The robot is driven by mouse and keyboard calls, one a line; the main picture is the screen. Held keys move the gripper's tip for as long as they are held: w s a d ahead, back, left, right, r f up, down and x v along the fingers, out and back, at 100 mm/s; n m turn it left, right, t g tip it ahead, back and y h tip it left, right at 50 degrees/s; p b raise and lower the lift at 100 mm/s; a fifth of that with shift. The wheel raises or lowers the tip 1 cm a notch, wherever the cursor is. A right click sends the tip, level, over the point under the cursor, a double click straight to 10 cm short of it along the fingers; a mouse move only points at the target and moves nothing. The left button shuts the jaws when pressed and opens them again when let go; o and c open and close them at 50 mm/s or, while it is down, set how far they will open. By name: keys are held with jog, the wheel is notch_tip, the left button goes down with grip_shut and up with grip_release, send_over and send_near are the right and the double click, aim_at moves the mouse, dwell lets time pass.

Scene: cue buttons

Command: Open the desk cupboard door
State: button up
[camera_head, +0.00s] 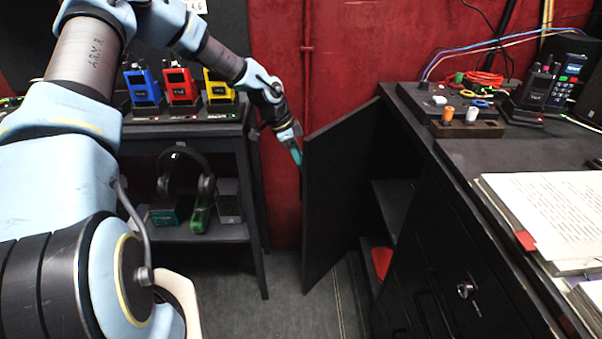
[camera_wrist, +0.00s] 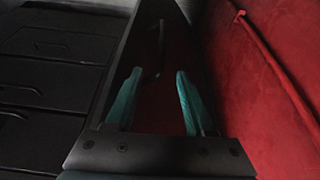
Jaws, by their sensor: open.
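The black cupboard door (camera_head: 336,190) stands swung well out from the desk (camera_head: 450,180) in the head view. Behind it the dark cupboard inside shows, with a shelf (camera_head: 393,205) and a red object (camera_head: 381,262) low down. My gripper (camera_head: 297,153) is at the door's outer edge, near its top, on the side away from the opening. In the wrist view its two teal fingers (camera_wrist: 155,100) are spread apart, with a dark panel edge ahead of them. Whether a finger touches the door I cannot tell.
A side rack (camera_head: 185,130) with blue, red and yellow radios stands left of the door, with headphones (camera_head: 187,175) on its shelf. A red wall (camera_head: 340,50) is close behind. Papers (camera_head: 550,215) lie on the desk. Grey floor (camera_head: 290,310) is free below.

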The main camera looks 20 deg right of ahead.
jog(key=shift+w+d+r, duration=0.1)
jog(key=shift+d+r, duration=0.2)
jog(key=shift+r, duration=0.6)
jog(key=shift+f, duration=0.1)
